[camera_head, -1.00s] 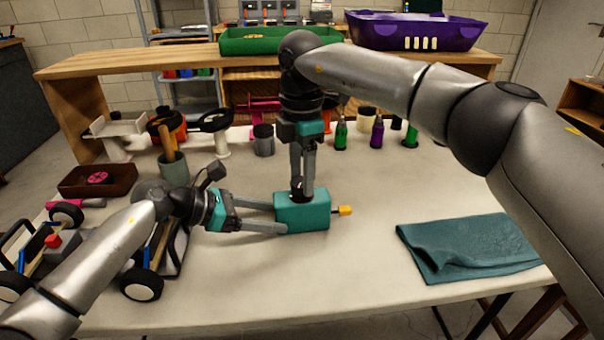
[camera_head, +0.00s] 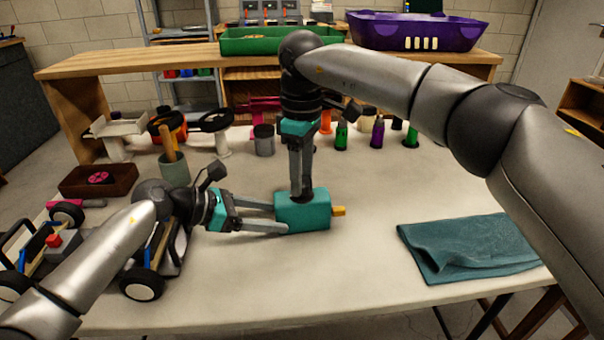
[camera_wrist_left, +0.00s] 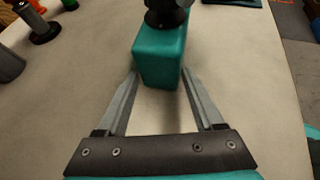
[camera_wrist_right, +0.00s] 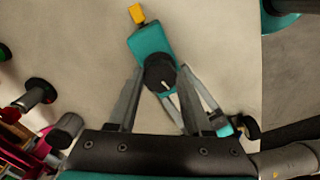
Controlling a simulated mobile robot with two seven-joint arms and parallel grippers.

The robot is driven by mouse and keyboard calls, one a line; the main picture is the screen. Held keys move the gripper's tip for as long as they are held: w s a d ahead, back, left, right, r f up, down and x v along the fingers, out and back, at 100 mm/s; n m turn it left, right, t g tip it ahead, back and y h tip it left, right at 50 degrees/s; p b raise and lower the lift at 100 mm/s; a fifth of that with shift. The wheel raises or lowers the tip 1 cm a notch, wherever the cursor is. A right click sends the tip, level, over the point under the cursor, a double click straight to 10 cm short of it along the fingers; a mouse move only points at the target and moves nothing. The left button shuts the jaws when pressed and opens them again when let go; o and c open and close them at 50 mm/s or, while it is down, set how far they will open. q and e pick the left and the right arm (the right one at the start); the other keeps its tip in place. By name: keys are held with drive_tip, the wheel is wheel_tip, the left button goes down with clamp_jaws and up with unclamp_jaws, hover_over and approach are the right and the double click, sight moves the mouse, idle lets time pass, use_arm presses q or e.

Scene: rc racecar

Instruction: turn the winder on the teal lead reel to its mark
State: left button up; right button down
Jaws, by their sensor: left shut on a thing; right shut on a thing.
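The teal lead reel (camera_head: 303,213) is a box on the table with a yellow piece (camera_head: 338,211) at its right end. Its winder is a round black knob on top, seen in the right wrist view (camera_wrist_right: 158,72) with a small pale line on it. My left gripper (camera_wrist_left: 160,75) is shut on the reel's body, one finger along each side. My right gripper (camera_head: 301,190) points straight down from above, its fingers shut on the winder. The reel's mark cannot be made out, and the fingers hide part of the knob.
A folded teal cloth (camera_head: 468,246) lies to the right. A toy car frame (camera_head: 146,281) stands at the left beside my left arm. Several small bottles (camera_head: 377,134) and pots stand behind. The table in front of the reel is clear.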

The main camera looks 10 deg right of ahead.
drive_tip(key=shift+s+a+f+m, duration=0.1)
drive_tip(key=shift+s+f+m, duration=0.05)
drive_tip(key=shift+m, duration=0.45)
drive_tip(key=c, duration=0.7)
unclamp_jaws()
drive_tip(key=o, duration=0.4)
drive_tip(key=shift+r, duration=0.2)
wheel_tip(320, 180, up, 12)
drive_tip(key=shift+f, duration=0.15)
